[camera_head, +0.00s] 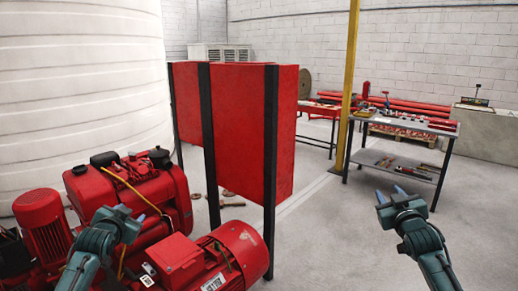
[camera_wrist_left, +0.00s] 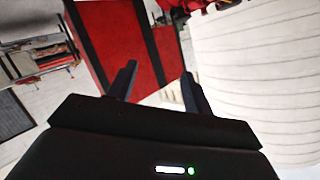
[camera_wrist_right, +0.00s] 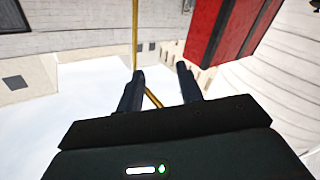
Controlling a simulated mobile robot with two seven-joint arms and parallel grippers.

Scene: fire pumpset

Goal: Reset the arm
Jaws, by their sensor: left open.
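My left gripper (camera_head: 141,208) is raised in front of the red pump machinery in the head view. Its two dark fingers (camera_wrist_left: 158,85) stand apart with nothing between them in the left wrist view. My right gripper (camera_head: 389,194) is raised over the open floor at the right, in front of the work table. Its fingers (camera_wrist_right: 160,85) are also apart and empty in the right wrist view. Both forearms reach up from the bottom of the head view, and neither gripper is seen touching anything.
Red engine and pump units (camera_head: 172,262) fill the lower left. A red panel cabinet (camera_head: 240,125) with black posts stands in the middle. A large white tank (camera_head: 75,90) is behind left. A yellow post (camera_head: 348,90) and tool table (camera_head: 400,127) stand right. The floor (camera_head: 330,240) between is clear.

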